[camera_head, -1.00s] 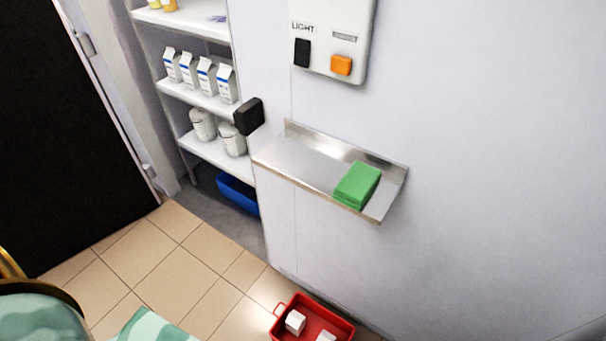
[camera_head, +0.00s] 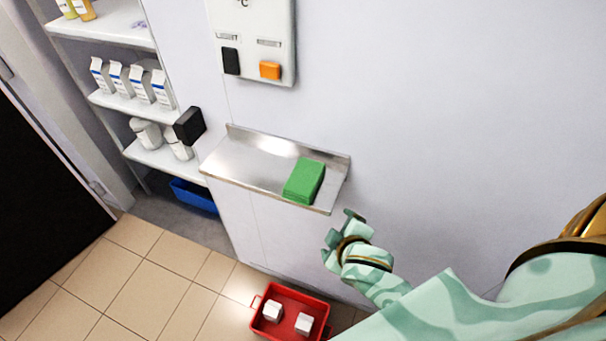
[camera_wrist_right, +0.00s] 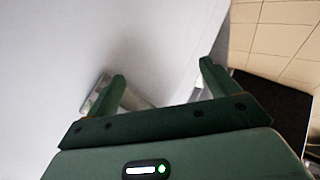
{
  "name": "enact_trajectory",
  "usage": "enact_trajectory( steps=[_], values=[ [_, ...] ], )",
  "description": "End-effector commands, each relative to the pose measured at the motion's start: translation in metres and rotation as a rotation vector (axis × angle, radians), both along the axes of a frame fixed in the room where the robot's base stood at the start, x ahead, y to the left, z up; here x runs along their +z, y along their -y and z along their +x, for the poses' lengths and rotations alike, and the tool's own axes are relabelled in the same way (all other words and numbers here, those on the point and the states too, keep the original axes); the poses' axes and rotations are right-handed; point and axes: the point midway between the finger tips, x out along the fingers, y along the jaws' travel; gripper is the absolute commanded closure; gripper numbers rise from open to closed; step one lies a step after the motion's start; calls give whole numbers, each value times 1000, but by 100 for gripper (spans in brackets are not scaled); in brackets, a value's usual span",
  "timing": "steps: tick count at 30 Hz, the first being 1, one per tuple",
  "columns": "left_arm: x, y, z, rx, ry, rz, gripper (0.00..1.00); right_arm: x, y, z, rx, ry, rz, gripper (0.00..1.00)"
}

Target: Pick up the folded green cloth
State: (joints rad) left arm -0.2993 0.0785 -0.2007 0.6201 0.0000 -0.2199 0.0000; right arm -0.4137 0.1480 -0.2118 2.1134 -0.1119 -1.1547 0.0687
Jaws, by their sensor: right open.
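The folded green cloth (camera_head: 304,181) lies on the right part of a steel wall shelf (camera_head: 243,163) in the head view. My right gripper (camera_head: 338,228) is just below and to the right of the shelf's right end, apart from the cloth. In the right wrist view my right gripper (camera_wrist_right: 161,84) has its two fingers spread with nothing between them. The cloth cannot be made out there; part of a metal surface (camera_wrist_right: 96,92) shows behind the left finger. My left gripper is not in view.
A control panel (camera_head: 252,38) is on the wall above the steel shelf. A black block (camera_head: 189,126) sticks out near its left end. White shelves (camera_head: 103,27) with cartons stand at left. A red crate (camera_head: 262,331) with white blocks is on the floor below. The wall at right is bare.

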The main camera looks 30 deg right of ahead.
Motion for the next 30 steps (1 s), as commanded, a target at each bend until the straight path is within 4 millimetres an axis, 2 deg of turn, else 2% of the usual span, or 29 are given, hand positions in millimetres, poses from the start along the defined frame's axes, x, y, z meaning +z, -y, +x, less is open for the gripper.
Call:
enact_trajectory(
  steps=[1, 5, 6, 8, 11, 12, 14, 15, 17, 18, 20, 21, 23, 24, 25, 27, 29, 30],
  values=[
    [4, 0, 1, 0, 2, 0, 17, 31, 3, 2, -5, 40, -16, 13],
    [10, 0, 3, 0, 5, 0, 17, 98, 11, 1, -29, 127, -59, 13],
    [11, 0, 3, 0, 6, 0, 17, 122, 12, 3, -34, 170, -65, 13],
    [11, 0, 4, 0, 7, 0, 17, 152, 1, 23, -15, 291, -43, 13],
    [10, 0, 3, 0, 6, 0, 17, 195, -31, 61, 61, 516, 27, 13],
    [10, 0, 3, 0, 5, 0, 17, 215, -46, 74, 102, 609, 58, 13],
    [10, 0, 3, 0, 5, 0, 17, 248, -71, 89, 179, 750, 108, 13],
    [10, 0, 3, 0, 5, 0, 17, 271, -89, 97, 243, 846, 143, 13],
    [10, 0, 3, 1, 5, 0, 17, 307, -120, 102, 359, 986, 197, 13],
    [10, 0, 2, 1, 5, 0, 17, 331, -143, 102, 458, 1079, 236, 13],
    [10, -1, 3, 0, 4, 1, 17, 364, -181, 93, 644, 1208, 293, 13],
    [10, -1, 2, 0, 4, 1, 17, 382, -208, 82, 794, 1278, 326, 13],
    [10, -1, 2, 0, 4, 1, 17, 399, -248, 58, 1056, 1343, 361, 13],
    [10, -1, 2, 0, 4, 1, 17, 401, -271, 41, 1245, 1350, 372, 13],
    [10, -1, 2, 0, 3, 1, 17, 398, -285, 28, 1387, 1333, 368, 13],
    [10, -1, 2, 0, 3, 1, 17, 376, -308, 3, 1708, 1219, 328, 13],
    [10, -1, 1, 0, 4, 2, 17, 346, -312, -8, 1950, 1037, 257, 13],
    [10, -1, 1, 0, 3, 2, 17, 324, -308, -10, 2078, 879, 191, 13]
  ],
)
